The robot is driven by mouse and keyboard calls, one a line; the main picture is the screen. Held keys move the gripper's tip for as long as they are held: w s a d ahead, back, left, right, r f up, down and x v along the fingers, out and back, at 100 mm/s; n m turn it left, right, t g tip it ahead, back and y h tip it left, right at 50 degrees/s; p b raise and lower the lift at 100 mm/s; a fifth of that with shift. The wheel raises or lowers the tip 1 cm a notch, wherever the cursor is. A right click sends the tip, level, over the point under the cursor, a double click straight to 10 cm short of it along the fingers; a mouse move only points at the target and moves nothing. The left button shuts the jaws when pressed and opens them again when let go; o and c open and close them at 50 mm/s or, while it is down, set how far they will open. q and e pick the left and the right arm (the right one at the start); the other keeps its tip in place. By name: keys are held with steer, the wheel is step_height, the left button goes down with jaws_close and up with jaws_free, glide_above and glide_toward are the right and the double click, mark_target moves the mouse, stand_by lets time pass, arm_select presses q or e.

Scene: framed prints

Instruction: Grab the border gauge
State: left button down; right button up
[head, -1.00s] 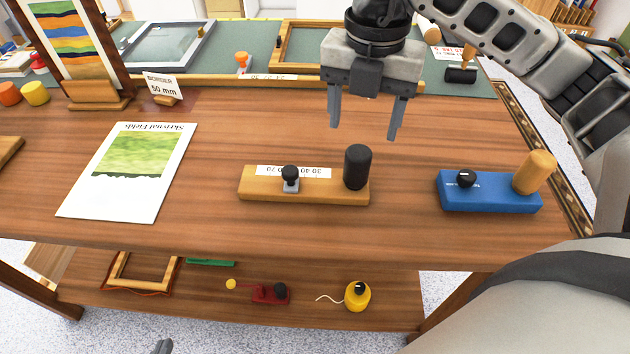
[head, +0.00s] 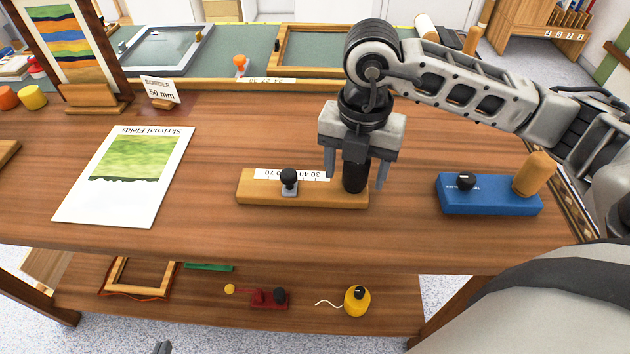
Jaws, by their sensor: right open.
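The border gauge (head: 262,190) is a wooden bar on the table with a white number scale, a small black slider knob and an upright black handle at its right end. My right gripper (head: 355,182) is open, pointing down over that handle. One finger is on each side of the handle in the picture, with a gap showing; the gripper hides the handle's top. Only a small grey tip, apparently my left gripper (head: 162,347), shows at the bottom edge, and its jaws cannot be made out.
A blue block (head: 485,197) with a black knob and a wooden handle lies to the right. A print (head: 125,178) lies to the left, behind it a "BORDER 50 mm" card (head: 160,90). A lower shelf (head: 200,305) holds a frame and small tools. Table in front of the gauge is clear.

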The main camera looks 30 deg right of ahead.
jaws_close()
steer(key=shift+r, duration=0.1)
